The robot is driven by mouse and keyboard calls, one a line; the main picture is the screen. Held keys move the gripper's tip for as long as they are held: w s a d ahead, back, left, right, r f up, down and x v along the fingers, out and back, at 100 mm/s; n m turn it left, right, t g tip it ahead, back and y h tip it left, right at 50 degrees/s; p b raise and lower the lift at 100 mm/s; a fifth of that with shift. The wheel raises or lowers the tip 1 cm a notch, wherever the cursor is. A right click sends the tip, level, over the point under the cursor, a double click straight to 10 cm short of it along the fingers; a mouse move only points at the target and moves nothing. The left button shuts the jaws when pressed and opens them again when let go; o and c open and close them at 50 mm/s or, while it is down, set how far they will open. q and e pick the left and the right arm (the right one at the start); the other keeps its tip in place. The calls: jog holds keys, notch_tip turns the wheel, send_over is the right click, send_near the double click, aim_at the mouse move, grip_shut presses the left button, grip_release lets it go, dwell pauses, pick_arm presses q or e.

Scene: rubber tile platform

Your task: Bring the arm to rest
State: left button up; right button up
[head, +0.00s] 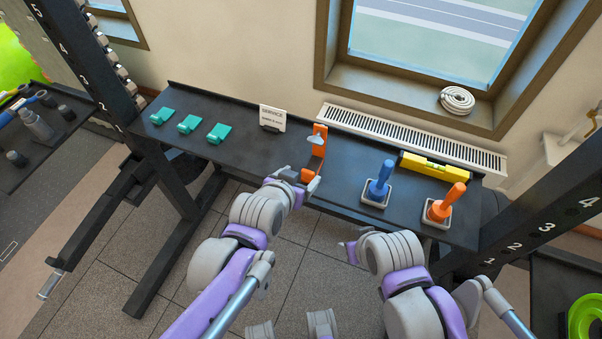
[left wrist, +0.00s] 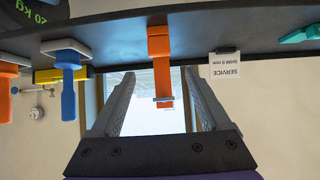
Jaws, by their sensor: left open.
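My left gripper (head: 301,181) is at the front edge of the black bench (head: 255,150), just in front of an orange stand (head: 316,150). The left wrist view shows its two fingers (left wrist: 160,75) wide apart, with nothing held. The orange stand (left wrist: 159,45) shows between and beyond them, with a small grey piece (left wrist: 163,99) on it. I cannot tell whether the fingers touch the stand. My right gripper (head: 352,246) is low, in front of the bench, apart from anything on it; its fingers are too unclear to judge.
On the bench are teal clips (head: 188,124), a service sign (head: 272,117), a blue-handled tool (head: 380,182) and an orange-handled tool (head: 445,204) in square holders, and a yellow level (head: 434,167). Black numbered posts (head: 85,60) flank the bench. The tiled floor (head: 300,260) in front looks clear.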

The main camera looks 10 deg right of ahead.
dwell(0.3)
pick_arm(q)
jog(key=s+a+n+g+y+p, duration=0.1)
jog(key=s+a, duration=0.3)
jog(key=a, duration=0.4)
jog(key=s+a+r+n+g+y+p, duration=0.1)
jog(key=s+a+n+y+p, duration=0.2)
jog(key=a, duration=0.6)
jog(key=s+a+r+n+g+y+p, duration=0.1)
jog(key=s+a+n+y+p, duration=0.1)
jog(key=s+a+p, duration=0.2)
jog(key=s+a, duration=0.3)
jog(key=a, duration=0.2)
jog(key=shift+r+n, duration=0.25)
jog(key=shift+n, duration=0.15)
jog(key=shift+a, duration=0.1)
